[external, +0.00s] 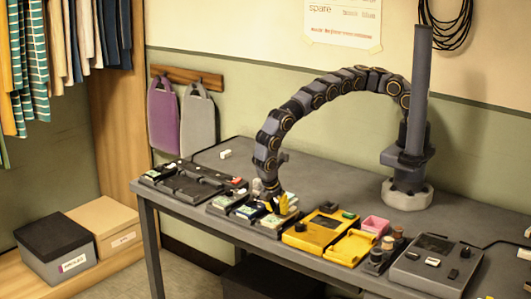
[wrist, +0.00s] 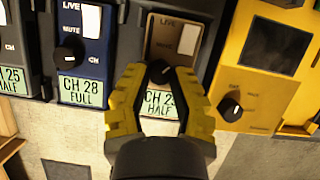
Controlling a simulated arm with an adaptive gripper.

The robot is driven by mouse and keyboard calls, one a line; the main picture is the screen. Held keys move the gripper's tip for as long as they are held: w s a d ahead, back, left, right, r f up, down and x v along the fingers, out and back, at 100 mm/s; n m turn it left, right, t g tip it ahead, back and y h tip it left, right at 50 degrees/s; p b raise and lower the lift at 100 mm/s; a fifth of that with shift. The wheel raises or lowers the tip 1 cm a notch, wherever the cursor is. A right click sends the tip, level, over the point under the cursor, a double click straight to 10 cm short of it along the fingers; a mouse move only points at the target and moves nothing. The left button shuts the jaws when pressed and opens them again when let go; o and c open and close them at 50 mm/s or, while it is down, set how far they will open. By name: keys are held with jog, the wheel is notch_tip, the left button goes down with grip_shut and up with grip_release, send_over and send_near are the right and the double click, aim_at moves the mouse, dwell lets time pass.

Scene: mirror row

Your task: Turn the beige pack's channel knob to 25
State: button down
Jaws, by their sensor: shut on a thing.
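The beige pack (wrist: 178,37) is in the upper middle of the wrist view, with LIVE and MUTE marks and a pale switch. Its dark channel knob (wrist: 160,72) sits between the yellow fingers of my gripper (wrist: 158,77), which is shut on it. The pack's display (wrist: 160,105) reads "CH 2" with a last digit partly covered by the right finger, so I cannot tell it; "HALF" is below. In the external view my gripper (external: 281,204) is down at the row of packs on the table, and the knob is hidden there.
A blue pack (wrist: 82,50) reading CH 28 FULL is left of the beige one; a dark pack reading CH 25 HALF (wrist: 10,80) is farther left. A yellow unit (wrist: 240,75) with its own knob is close on the right. A pink box (external: 376,225) stands farther along the table.

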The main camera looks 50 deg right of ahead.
jog(key=c, duration=0.8)
grip_release()
jog(key=shift+f, duration=0.1)
jog(key=v, duration=1.2)
